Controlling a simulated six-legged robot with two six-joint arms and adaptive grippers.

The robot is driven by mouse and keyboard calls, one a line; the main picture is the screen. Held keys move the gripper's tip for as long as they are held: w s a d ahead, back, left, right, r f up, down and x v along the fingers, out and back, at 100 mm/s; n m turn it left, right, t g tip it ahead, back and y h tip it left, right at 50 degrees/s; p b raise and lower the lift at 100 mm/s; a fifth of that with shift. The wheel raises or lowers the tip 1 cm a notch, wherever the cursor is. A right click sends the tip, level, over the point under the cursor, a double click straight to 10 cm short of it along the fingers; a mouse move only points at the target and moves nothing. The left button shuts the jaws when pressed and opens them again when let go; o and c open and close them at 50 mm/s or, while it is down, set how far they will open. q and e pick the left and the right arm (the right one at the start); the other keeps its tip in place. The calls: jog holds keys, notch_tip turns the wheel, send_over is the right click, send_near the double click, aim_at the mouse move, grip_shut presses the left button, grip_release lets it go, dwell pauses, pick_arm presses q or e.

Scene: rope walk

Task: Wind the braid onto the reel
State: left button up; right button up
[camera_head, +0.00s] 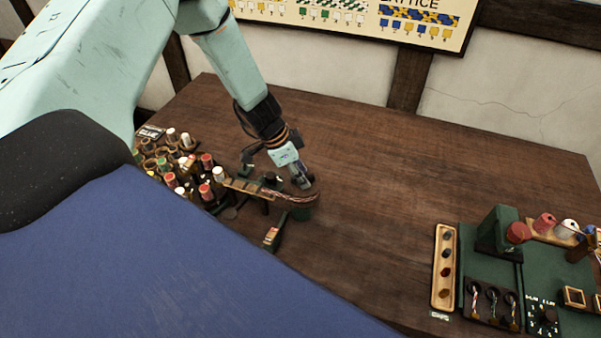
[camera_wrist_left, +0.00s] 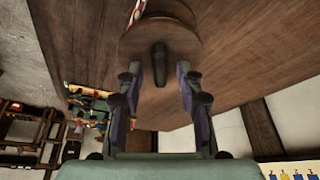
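In the left wrist view, a round brown wooden disc (camera_wrist_left: 185,42), which looks like the reel's face, lies just beyond my left gripper (camera_wrist_left: 159,76). A dark upright knob (camera_wrist_left: 158,64) stands on it, between the two spread fingers, with visible gaps on both sides. A piece of red-and-white braid (camera_wrist_left: 137,12) shows at the top edge. In the head view, my left gripper (camera_head: 304,182) points down beside the braid (camera_head: 278,194), which runs right from the bobbin stand towards a dark green part (camera_head: 303,211). The reel is mostly hidden there. My right gripper is out of view.
Several coloured bobbins (camera_head: 206,192) crowd the table's left. A green station (camera_head: 545,275) with spools and a wooden tray (camera_head: 444,268) stand at the right. The middle and back of the table (camera_head: 400,170) are bare. A pattern chart (camera_head: 350,20) hangs on the wall.

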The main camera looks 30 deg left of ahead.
pick_arm(q)
jog(key=shift+s+r, duration=0.15)
jog(key=shift+s, duration=0.1)
jog(key=shift+c, duration=0.6)
jog(key=shift+w+f, duration=0.2)
jog(key=shift+w, duration=0.2)
jog(key=c, duration=0.4)
grip_shut()
